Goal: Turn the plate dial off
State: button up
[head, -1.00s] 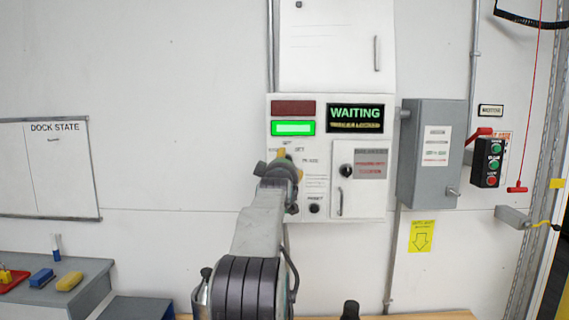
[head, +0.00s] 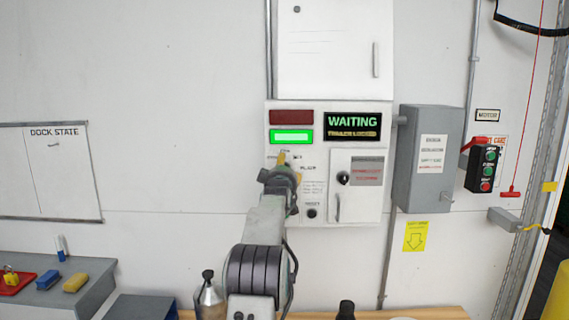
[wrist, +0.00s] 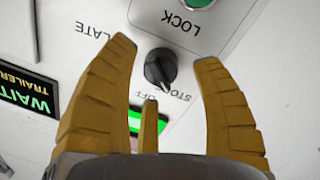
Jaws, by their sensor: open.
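The control panel (head: 317,215) is on the wall ahead, with a lit green light and a WAITING sign. In the wrist view, upside down, a black dial (wrist: 160,69) sits on its face beside the words STO… and OFF, with part of the word PLATE nearby. My gripper (wrist: 165,53) is open, its tan fingers on either side of the dial, apart from it as far as I can tell. The dial's ridge leans towards the STO… label, though its exact pointing is hard to read. In the head view my gripper (head: 282,158) hides the dial.
A round black knob (head: 343,178) and a reset button (head: 311,213) are on the same panel. A grey box (head: 427,160) and a push-button station (head: 483,167) are to the right. A grey bench (head: 95,290) with small items is at lower left.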

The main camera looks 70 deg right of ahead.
jog(key=shift+w+d+p, duration=0.15)
jog(key=shift+d+p, duration=0.2)
jog(key=shift+d, duration=0.3)
jog(key=shift+o, duration=0.2)
jog(key=c, duration=1.2)
